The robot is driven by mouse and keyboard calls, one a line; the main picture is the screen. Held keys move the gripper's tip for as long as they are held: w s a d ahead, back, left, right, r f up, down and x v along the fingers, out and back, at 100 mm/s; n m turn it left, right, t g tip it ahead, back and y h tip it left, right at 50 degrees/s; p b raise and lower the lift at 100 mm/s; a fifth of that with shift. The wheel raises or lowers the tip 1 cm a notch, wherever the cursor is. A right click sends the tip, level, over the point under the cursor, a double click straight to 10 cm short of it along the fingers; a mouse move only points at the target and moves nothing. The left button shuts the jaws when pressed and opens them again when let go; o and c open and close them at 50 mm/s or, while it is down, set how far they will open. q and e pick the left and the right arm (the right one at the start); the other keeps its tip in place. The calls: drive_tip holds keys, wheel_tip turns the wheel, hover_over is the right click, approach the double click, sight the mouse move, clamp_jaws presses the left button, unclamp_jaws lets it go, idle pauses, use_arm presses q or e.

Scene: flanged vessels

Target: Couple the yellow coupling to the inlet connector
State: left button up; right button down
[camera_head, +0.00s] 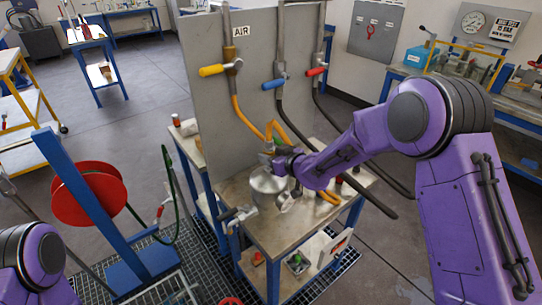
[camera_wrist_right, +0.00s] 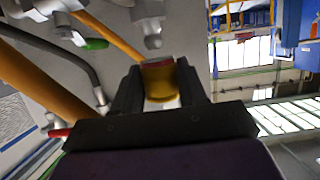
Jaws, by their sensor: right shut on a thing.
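My right gripper (camera_head: 280,164) is just above the silver vessel (camera_head: 267,188) on the bench. In the right wrist view its two dark fingers (camera_wrist_right: 157,88) are shut on the yellow coupling (camera_wrist_right: 159,80), which has a reddish band at its far end. In the head view the gripper hides the coupling. A yellow hose (camera_head: 242,116) runs down from the panel toward the gripper. A grey metal fitting (camera_wrist_right: 151,27) lies beyond the coupling, apart from it; I cannot tell if it is the inlet connector. My left gripper is out of view.
The grey panel marked AIR (camera_head: 240,31) carries yellow (camera_head: 211,70), blue (camera_head: 272,84) and red (camera_head: 315,72) valve handles. Dark hoses hang close to my right arm. A red hose reel (camera_head: 90,193) stands at the left. The bench front (camera_head: 262,233) has some bare room.

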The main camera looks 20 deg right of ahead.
drive_tip(key=shift+f, duration=0.1)
drive_tip(key=shift+f+b, duration=1.35)
drive_tip(key=shift+f, duration=0.4)
drive_tip(key=shift+r, duration=0.1)
drive_tip(key=c, duration=0.5)
unclamp_jaws()
drive_tip(key=shift+c, duration=0.2)
drive_tip(key=shift+s, duration=0.1)
